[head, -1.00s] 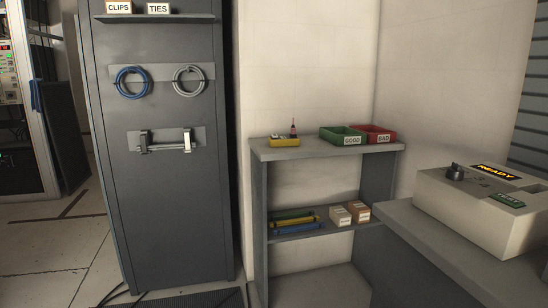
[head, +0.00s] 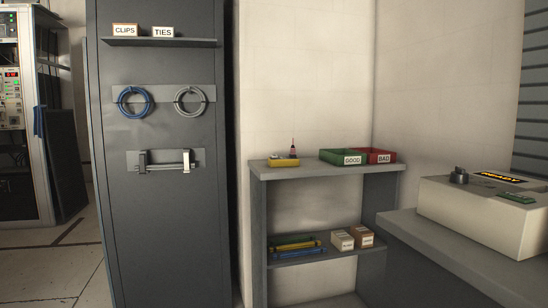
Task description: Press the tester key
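The tester (head: 482,218) is a beige box on a grey bench at the right edge of the head view. Its top carries a dark knob (head: 459,175), a black display (head: 501,178) with orange lettering, and a small green key (head: 514,198) near the front edge. The top is seen at a shallow angle, so the lettering is hard to read now. Neither of my grippers shows in the head view.
The grey bench (head: 440,250) fills the lower right. A grey shelf unit (head: 330,168) against the wall holds green (head: 343,157) and red (head: 381,155) bins, GOOD and BAD. A tall grey cabinet (head: 165,225) stands left, with cable coils hung on it.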

